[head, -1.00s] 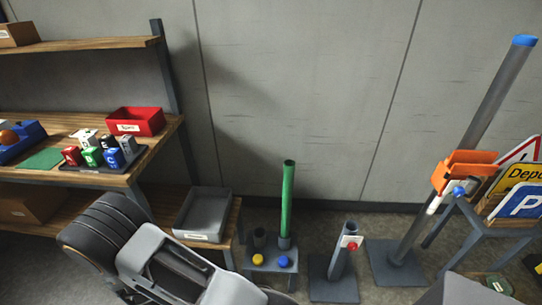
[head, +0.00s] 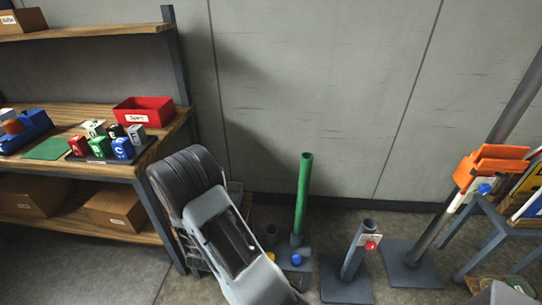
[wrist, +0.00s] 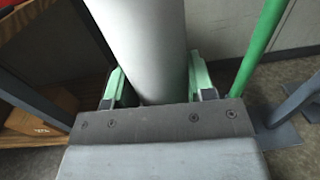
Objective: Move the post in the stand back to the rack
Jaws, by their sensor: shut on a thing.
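My gripper (wrist: 158,88) is shut on a pale grey post (wrist: 145,40), which stands between its green fingers in the wrist view. In the head view my arm hides the gripper and the held post. The short grey stand (head: 354,260) with a red knob (head: 370,246) has an open top and no post in it. The low rack (head: 298,268) holds a green post (head: 303,195) upright in its right socket, beside a blue knob (head: 296,259). Its left socket (head: 271,236) shows no post, and my arm partly covers that side. The green post also shows in the wrist view (wrist: 262,45).
A wooden shelf unit (head: 90,170) with a red bin (head: 143,110), lettered blocks and cardboard boxes stands at left. At right are a tall grey pole (head: 515,100) on a flat base, an orange clamp (head: 490,165) and a sign table. Some floor shows in front of the shelves.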

